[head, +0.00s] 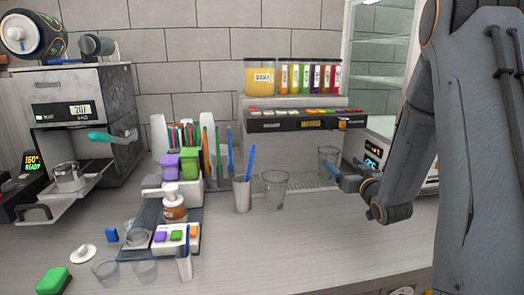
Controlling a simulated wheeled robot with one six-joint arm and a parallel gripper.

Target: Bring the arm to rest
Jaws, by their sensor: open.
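My arm comes down the right side of the head view, and my gripper (340,174) is at its end, pointing left over the counter (330,235). The gripper is open. A clear cup (328,158) stands just behind the fingertips on the ribbed drain mat (312,178). I cannot tell whether the fingers touch it. Another clear cup (274,188) stands to the left of the gripper, apart from it.
A holder with a blue stick (243,190) stands left of the cups. A dispenser shelf (305,119) is behind. The front middle counter is clear.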

